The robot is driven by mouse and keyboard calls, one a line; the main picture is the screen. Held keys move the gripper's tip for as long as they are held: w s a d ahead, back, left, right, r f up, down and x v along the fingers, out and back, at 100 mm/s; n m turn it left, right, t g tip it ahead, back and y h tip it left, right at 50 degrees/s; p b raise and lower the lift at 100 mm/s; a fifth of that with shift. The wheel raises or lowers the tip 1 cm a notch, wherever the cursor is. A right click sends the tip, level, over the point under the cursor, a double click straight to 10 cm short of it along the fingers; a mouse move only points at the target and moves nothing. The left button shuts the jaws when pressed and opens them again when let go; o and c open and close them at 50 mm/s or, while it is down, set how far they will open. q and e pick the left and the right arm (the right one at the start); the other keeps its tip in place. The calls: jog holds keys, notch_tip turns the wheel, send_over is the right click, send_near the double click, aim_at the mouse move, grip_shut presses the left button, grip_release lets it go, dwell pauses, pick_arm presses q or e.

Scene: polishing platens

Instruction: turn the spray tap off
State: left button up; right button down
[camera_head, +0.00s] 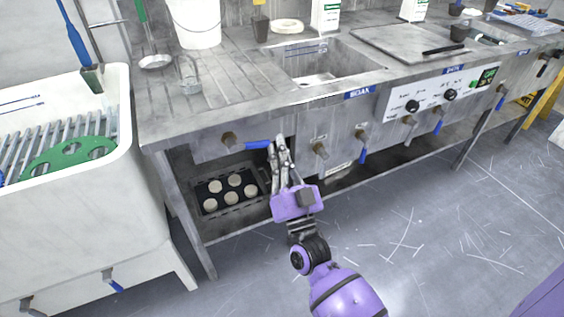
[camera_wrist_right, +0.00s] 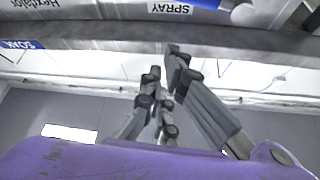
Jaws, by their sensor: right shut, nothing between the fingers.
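A brass tap (camera_head: 229,139) sits on the front panel of the steel bench at the left. Its blue lever (camera_head: 257,144) lies roughly level, pointing right. My right gripper (camera_head: 278,142) is shut and empty, with its fingers upright at the lever's right end; I cannot tell whether they touch. In the right wrist view the closed fingers (camera_wrist_right: 161,65) point towards the bench front. A SPRAY label (camera_wrist_right: 170,8) and part of a blue handle (camera_wrist_right: 204,3) show at the top edge there. My left gripper is out of view.
More taps, such as one with a hanging blue lever (camera_head: 363,155), line the panel to the right. A black tray with several pale discs (camera_head: 228,189) is on the shelf below. A white tub (camera_head: 100,225) stands left. The floor in front is clear.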

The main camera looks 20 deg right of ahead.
jog(key=x, duration=0.5)
jog(key=shift+w, duration=0.3)
jog(key=f, duration=0.2)
jog(key=a+f+b, duration=0.1)
jog(key=f, duration=0.1)
jog(key=shift+w, duration=0.15)
